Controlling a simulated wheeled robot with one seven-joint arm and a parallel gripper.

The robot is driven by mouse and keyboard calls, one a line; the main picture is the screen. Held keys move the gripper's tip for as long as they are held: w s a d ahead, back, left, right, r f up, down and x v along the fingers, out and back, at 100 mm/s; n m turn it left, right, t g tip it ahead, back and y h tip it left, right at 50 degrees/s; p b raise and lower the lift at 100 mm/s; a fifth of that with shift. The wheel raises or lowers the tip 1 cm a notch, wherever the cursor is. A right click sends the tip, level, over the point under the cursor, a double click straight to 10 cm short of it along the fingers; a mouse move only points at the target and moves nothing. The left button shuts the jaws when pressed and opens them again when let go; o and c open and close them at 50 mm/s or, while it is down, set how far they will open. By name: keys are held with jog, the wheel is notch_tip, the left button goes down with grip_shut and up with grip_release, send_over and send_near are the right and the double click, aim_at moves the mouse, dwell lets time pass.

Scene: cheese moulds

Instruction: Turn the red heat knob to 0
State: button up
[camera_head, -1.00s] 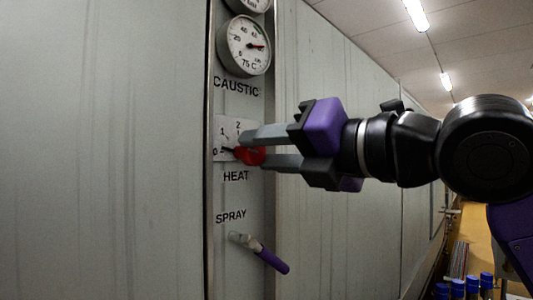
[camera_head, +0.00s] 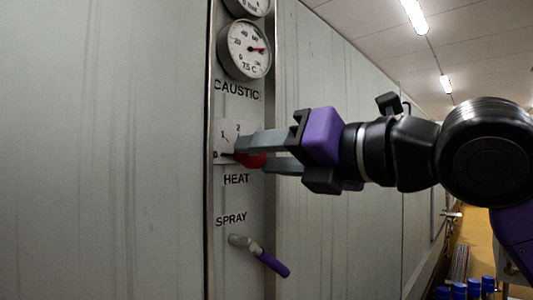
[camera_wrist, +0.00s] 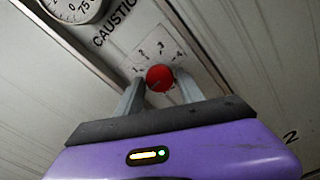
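The red heat knob (camera_head: 252,160) sits on a white dial plate (camera_head: 226,133) above the HEAT label. Its dark pointer lies to the left, level with the 0 mark as far as I can tell. My gripper (camera_head: 252,152) reaches in from the right with one finger above the knob and one below, partly covering it. In the wrist view the red knob (camera_wrist: 160,78) sits between the two fingertips, which are close against its sides. The marks 1 to 4 show around it; the 0 is hidden there.
The temperature gauge (camera_head: 246,49) is above the CAUSTIC label, with another gauge partly cut off at the top. A purple-handled spray lever (camera_head: 262,256) is below the knob. Flat wall panels flank the strip. Several blue-capped items (camera_head: 473,287) stand at lower right.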

jog(key=shift+o, duration=0.9)
jog(key=shift+r, duration=0.1)
jog(key=b+v, duration=0.1)
jog(key=v, duration=0.6)
jog(key=shift+s+d, duration=0.2)
jog(key=shift+d, duration=0.15)
